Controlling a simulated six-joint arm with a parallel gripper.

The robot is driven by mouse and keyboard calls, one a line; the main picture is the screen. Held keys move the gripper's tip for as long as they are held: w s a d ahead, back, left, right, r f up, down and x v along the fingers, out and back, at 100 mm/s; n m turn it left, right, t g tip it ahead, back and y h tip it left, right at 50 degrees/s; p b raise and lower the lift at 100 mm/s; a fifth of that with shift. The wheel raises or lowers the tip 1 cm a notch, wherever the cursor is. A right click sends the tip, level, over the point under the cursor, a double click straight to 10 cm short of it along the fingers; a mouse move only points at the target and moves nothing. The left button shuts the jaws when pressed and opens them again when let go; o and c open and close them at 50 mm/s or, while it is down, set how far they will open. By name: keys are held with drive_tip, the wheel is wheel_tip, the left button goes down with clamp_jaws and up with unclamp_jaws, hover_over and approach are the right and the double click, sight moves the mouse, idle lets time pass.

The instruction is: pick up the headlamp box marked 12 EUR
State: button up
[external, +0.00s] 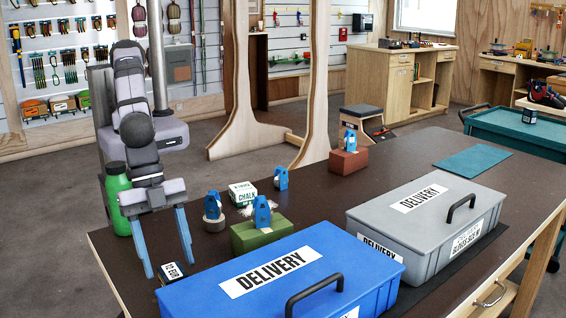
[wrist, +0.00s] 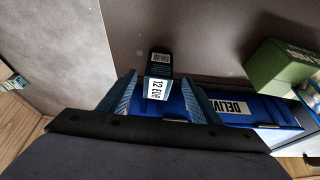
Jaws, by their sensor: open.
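The headlamp box marked 12 EUR (wrist: 158,88) is a small dark box with a white and blue label. In the wrist view it lies between my two fingers, with its dark end reaching beyond the fingertips. In the external view the box (external: 172,271) stands at the near left of the table, beside the blue delivery box. My gripper (external: 169,269) points down with its blue fingers apart, one on each side of the box. In the wrist view my gripper (wrist: 159,77) is open; I cannot tell whether either finger touches the box.
A blue delivery box (external: 280,278) with a black handle is close to the right. A green block (external: 261,233), a chalk box (external: 243,194) and a green bottle (external: 118,190) stand farther back. A grey delivery box (external: 425,222) is right. The table's left edge is near.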

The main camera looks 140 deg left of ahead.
sight(173, 281)
drive_tip(key=shift+p+x, duration=1.2)
drive_tip(key=shift+x, duration=1.4)
drive_tip(key=shift+w, duration=0.1)
drive_tip(key=shift+r, duration=0.1)
drive_tip(key=c, duration=1.2)
